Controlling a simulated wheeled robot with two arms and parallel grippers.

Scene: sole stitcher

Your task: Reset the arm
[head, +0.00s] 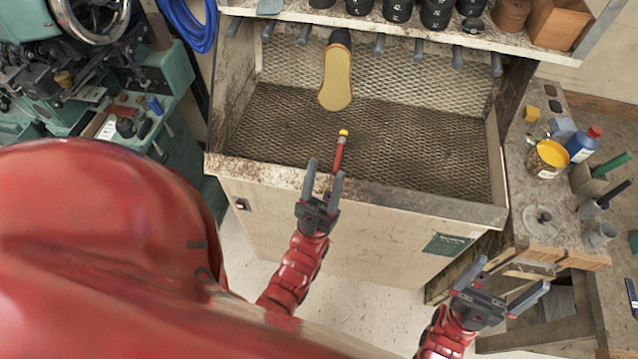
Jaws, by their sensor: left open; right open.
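My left gripper (324,169) is open and points up the picture, over the front edge of the mesh-lined bench (420,150). A small red tool with a yellow tip (339,154) shows just beyond its fingertips; I cannot tell whether they touch it. My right gripper (513,276) is open and empty, lower right, in front of the bench's right corner. Both red forearms come in from the bottom of the picture. A shoe with a tan sole (336,80) is at the back middle of the bench, sole facing me.
A shelf with several dark pots (398,10) runs above the bench, with pegs under it. A side table at right holds a yellow-labelled can (547,158) and a blue bottle (583,144). A green stitching machine (170,75) stands at left. The mesh's right half is clear.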

